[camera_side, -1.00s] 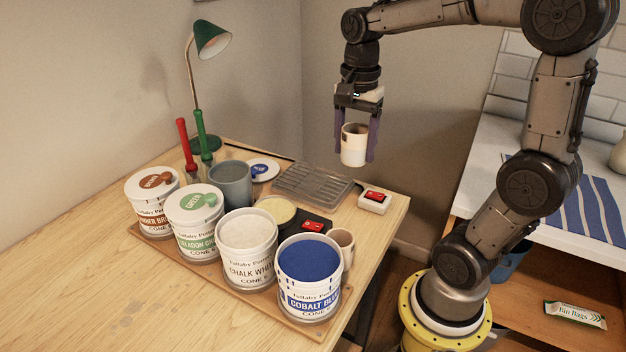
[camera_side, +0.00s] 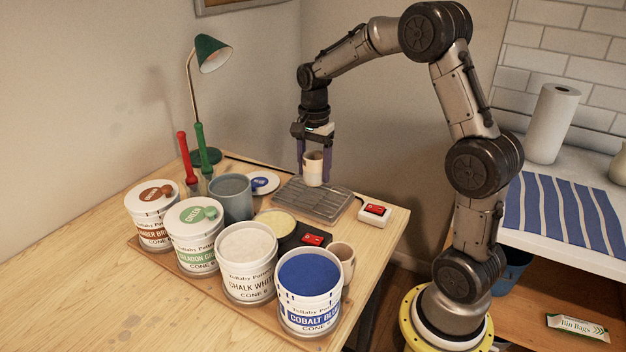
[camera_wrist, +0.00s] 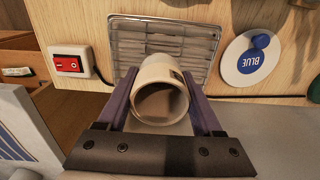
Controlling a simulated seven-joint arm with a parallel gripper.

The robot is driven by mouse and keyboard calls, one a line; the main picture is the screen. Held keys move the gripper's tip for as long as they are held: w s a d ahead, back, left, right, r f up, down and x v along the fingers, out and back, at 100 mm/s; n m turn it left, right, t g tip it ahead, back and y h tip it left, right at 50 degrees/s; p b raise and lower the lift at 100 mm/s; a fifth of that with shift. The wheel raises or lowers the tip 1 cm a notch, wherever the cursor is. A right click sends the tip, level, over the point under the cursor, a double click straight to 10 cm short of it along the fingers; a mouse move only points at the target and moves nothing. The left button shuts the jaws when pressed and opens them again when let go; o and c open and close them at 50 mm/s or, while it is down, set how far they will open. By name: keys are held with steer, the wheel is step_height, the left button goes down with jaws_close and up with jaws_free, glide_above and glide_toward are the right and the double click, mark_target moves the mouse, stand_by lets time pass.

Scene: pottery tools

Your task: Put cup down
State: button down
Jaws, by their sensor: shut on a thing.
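My gripper (camera_side: 314,170) is shut on a cream cup (camera_side: 313,169), its two purple fingers on either side of it. The cup is upright, over the grey metal drying rack (camera_side: 318,205) at the back of the wooden table. In the wrist view the cup (camera_wrist: 159,92) sits between my gripper's fingers (camera_wrist: 161,100), its dark inside facing the camera, with the ribbed rack (camera_wrist: 135,40) behind it. I cannot tell whether its base touches the rack.
A red-switch box (camera_side: 374,213) stands right of the rack, and a white lid marked BLUE (camera_side: 262,183) lies left. A grey-blue mug (camera_side: 233,199), glaze buckets including cobalt blue (camera_side: 309,290), and a second cup (camera_side: 343,260) stand in front. A green lamp (camera_side: 210,55) is behind.

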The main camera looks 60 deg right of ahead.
mark_target(313, 180)
steer(key=shift+w+d+f, duration=0.1)
steer(key=shift+w+f, duration=0.1)
steer(key=shift+f, duration=1.6)
steer(key=shift+f, duration=0.15)
steer(key=shift+c, duration=0.2)
jaws_free()
step_height(313, 180, up, 12)
steer(key=s+a+r+n+t, duration=0.2)
steer(key=s+a+r+n, duration=0.3)
steer(key=s+a+n, duration=0.3)
steer(key=s+a+f+n+t, duration=0.1)
steer(key=s+a+f+n, duration=0.1)
steer(key=s+a+n, duration=0.2)
steer(key=s+a+f+n+t, duration=0.2)
steer(key=s+a+n, duration=0.2)
steer(key=s, duration=0.5)
steer(key=shift+s+f+n+t, duration=0.2)
steer(key=shift+s+n+t, duration=0.1)
steer(key=shift+n, duration=0.7)
